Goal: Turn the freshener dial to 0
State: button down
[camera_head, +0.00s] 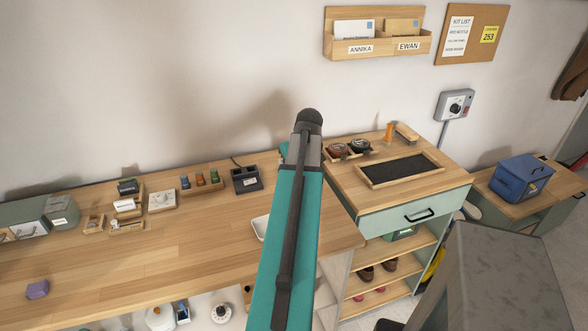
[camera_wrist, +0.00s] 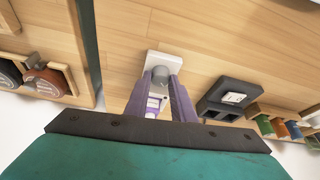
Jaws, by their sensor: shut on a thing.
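A white and purple label (camera_wrist: 154,103) shows between the fingers. I cannot read the dial's numbers or tell its setting.
A dark charger dock (camera_head: 246,180) stands near the freshener, also seen in the wrist view (camera_wrist: 230,97). A rack of coloured items (camera_wrist: 278,126) lies beyond it. Shoe-polish tins (camera_head: 360,147) stand on the cabinet. A wall box with a knob (camera_head: 455,105) hangs at right.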

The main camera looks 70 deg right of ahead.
jog(key=shift+d+r+n+t+y, duration=0.15)
jog(key=shift+n+y, duration=0.1)
jog(key=shift+n, duration=0.5)
jog(key=shift+d+f+n+t+y, duration=0.15)
jog(key=shift+n+y, duration=0.1)
jog(key=shift+n, duration=0.5)
jog(key=shift+a+r, duration=0.1)
jog(key=shift+a, duration=0.05)
jog(key=c, duration=1.8)
grip_release()
jog(key=b+v, duration=0.3)
jog(key=v, duration=1)
jog(key=shift+r, duration=0.3)
jog(key=shift+s, duration=0.1)
